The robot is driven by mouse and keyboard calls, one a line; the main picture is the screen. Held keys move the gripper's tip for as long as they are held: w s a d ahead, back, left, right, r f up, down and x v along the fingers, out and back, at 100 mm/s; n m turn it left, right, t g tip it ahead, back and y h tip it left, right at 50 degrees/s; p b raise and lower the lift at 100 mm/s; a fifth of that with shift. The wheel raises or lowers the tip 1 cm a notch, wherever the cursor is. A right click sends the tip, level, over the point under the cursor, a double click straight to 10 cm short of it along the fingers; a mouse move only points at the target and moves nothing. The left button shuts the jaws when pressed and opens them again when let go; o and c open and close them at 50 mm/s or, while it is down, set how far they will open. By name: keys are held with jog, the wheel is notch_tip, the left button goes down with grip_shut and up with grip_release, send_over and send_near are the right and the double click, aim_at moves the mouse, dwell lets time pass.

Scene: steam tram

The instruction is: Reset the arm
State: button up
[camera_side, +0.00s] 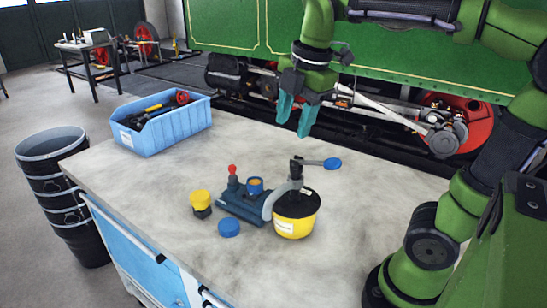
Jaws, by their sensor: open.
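My gripper (296,115) is held above the far side of the grey worktop (120,180), fingers pointing down. Its two teal fingers are apart and nothing is between them. It is clear of the objects on the worktop, above and behind them. My green arm reaches in from the right.
A blue bin (165,130) with tools sits at the back left. The green tram (400,70) stands behind.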

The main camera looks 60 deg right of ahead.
jog(key=s+a+f+m+t+y, duration=0.1)
jog(key=f+m, duration=0.3)
jog(key=m, duration=0.6)
jog(key=s+a+f+m+t+y, duration=0.1)
jog(key=s+a+f+m+t, duration=0.1)
jog(key=m, duration=0.8)
notch_tip(320, 180, down, 2)
jog(key=shift+s+a+f+t, duration=0.1)
jog(key=shift+s+a+t, duration=0.3)
jog(key=shift+s+t, duration=0.5)
